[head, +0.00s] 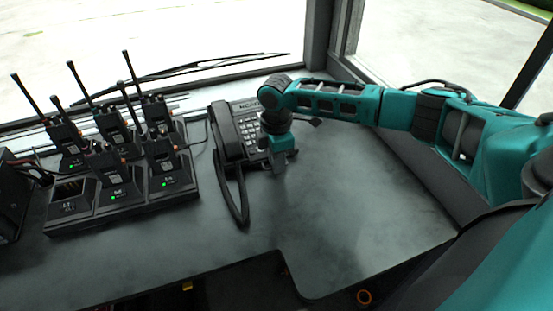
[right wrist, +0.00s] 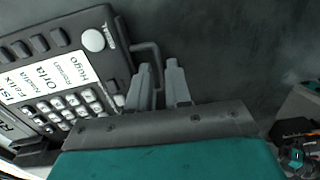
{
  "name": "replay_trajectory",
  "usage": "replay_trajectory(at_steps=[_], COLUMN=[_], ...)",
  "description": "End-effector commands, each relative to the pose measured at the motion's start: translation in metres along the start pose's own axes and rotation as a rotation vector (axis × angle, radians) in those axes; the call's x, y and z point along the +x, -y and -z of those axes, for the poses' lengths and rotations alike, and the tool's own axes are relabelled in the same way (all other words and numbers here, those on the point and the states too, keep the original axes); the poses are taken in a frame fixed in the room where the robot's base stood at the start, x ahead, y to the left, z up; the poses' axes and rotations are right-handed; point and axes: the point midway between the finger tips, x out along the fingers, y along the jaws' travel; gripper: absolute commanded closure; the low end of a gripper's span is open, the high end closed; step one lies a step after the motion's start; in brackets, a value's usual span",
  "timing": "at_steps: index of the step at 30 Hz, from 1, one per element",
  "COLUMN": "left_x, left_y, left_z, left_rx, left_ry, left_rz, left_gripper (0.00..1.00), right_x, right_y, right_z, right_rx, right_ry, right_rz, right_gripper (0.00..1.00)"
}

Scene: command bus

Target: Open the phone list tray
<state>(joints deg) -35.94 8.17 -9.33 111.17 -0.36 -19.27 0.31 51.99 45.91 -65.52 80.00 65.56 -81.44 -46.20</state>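The desk phone (head: 250,112) stands on the dashboard, with its handset (head: 228,133) on its left side. In the right wrist view the phone (right wrist: 118,62) shows its keypad and a white name list (right wrist: 48,75). A thin grey wire loop (right wrist: 150,45) sticks out from the phone's edge, perhaps the tray's handle. My right gripper (head: 279,168) is at the phone's right edge. In the wrist view its two fingers (right wrist: 160,70) are apart, with part of the loop seemingly between them. I cannot tell whether they touch it. The tray itself is not clearly visible. My left gripper is out of view.
A charger rack (head: 130,205) with several radios stands left of the phone. The handset cord (head: 243,205) hangs in front of the phone. The dashboard (head: 345,210) is clear to the right, up to its front edge. The windscreen is behind.

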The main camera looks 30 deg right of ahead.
Motion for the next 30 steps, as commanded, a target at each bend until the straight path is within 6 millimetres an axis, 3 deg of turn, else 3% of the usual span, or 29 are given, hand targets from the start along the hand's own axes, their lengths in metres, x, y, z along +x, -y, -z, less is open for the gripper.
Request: replay_trajectory(at_steps=[4,10,30], left_x=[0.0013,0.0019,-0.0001], left_y=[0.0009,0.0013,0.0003], left_z=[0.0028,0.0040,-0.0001], left_rx=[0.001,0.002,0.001], left_ry=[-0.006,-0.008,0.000], left_rz=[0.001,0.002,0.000], left_gripper=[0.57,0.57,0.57], right_x=[-0.0001,-0.0003,-0.0009], right_y=[0.0001,0.0000,-0.0004], right_z=[0.0000,0.0000,-0.0002], right_rx=[0.000,0.000,0.003], right_ry=[0.000,0.000,-0.001], right_rz=[0.000,0.000,-0.001], right_gripper=[0.82,1.00,1.00])
